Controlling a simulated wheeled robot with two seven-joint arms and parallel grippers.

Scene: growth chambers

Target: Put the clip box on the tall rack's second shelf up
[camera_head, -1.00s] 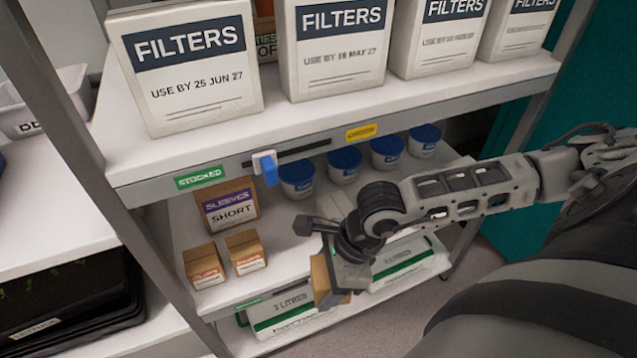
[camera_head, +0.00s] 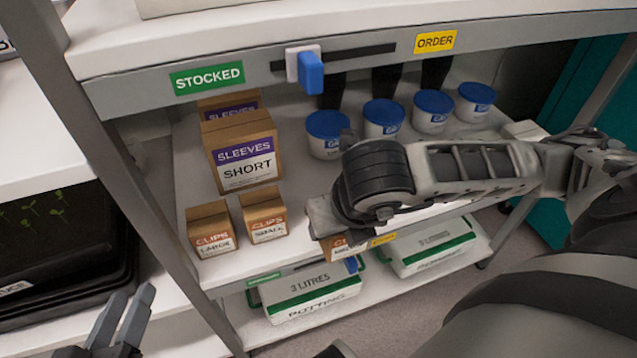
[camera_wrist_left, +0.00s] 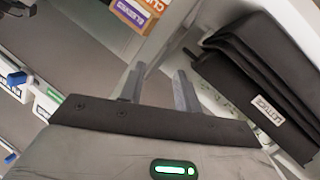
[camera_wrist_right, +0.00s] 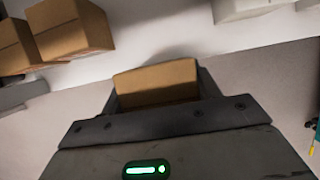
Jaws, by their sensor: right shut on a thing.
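The held clip box (camera_head: 343,246) is small and brown with an orange clips band. My right gripper (camera_head: 328,216) is shut on it at the front edge of the tall rack's second shelf up (camera_head: 300,190). In the right wrist view the box (camera_wrist_right: 157,84) sits between the fingers, with grey floor around it and the white shelf beyond. The gripper hides part of its label. Two other clip boxes, large (camera_head: 211,229) and small (camera_head: 264,216), stand on that shelf at the left. My left gripper (camera_head: 122,318) is open and empty, low at the left; its fingers also show in the left wrist view (camera_wrist_left: 160,85).
Sleeves boxes (camera_head: 241,150) stand behind the clip boxes. Several blue-lidded tubs (camera_head: 383,118) line the shelf's back right. Bare shelf lies between. A blue slider (camera_head: 311,72) juts from the shelf above.

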